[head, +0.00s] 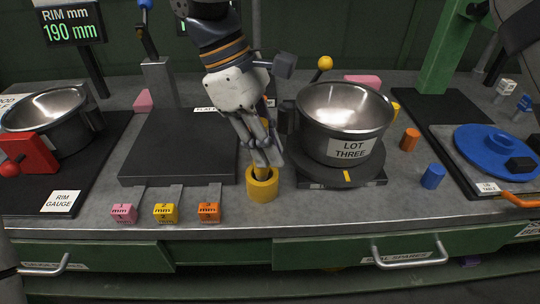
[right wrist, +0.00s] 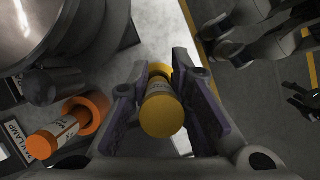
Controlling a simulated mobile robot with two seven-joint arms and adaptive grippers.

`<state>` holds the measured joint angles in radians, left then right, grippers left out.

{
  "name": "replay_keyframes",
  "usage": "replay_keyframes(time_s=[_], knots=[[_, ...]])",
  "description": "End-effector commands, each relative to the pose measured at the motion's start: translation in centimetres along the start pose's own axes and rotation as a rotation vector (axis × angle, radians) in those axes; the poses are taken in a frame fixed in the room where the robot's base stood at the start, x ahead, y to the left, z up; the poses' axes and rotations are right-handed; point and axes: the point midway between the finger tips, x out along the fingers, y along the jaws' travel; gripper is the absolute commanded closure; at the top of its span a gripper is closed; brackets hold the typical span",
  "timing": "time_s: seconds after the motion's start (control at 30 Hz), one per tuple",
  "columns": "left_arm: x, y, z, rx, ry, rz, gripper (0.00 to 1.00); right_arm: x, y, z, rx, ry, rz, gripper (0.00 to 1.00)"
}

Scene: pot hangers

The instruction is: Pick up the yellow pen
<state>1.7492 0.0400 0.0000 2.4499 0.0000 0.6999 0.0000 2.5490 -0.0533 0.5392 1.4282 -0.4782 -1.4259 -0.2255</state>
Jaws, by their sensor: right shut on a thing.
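The yellow pen (right wrist: 163,115) shows end-on in the right wrist view, between the pads of my right gripper (right wrist: 165,108). The gripper is shut on it. In the head view my right gripper (head: 268,158) points down just above the yellow ring-shaped holder (head: 262,190) at the bench's front. The pen is mostly hidden there by the fingers, and a little yellow shows at the holder's mouth. I cannot tell how far the pen sits inside the holder. My left gripper does not show clearly; only a dark arm part of mine is at the lower left.
A steel pot (head: 345,118) labelled LOT THREE stands close on the right. A dark plate (head: 180,150) lies on the left. Pink, yellow and orange blocks (head: 209,212) line the front. An orange pen (right wrist: 52,139) in an orange holder (right wrist: 92,112) is nearby.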

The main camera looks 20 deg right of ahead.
Motion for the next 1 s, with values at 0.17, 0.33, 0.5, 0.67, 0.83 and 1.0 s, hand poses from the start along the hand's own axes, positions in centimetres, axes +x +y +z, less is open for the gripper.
replay_keyframes(time_s=[0.17,0.33,0.5,0.67,0.83,1.0], knots=[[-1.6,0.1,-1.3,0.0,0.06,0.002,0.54,-4.2,-3.5,2.2,0.002,0.01,0.016,1.0],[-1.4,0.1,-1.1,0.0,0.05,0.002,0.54,-6.4,-8.2,3.7,-0.002,0.003,0.01,1.0],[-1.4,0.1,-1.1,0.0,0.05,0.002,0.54,-7.7,-12.0,4.7,-0.001,0.002,0.011,1.0],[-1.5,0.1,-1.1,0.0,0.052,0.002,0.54,-8.4,-13.6,5.1,0.0,0.004,0.013,1.0],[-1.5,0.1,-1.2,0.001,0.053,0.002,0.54,-8.4,-13.8,5.2,0.0,0.004,0.011,1.0],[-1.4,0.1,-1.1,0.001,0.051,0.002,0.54,-8.4,-13.7,5.2,0.0,0.003,0.008,0.97]])
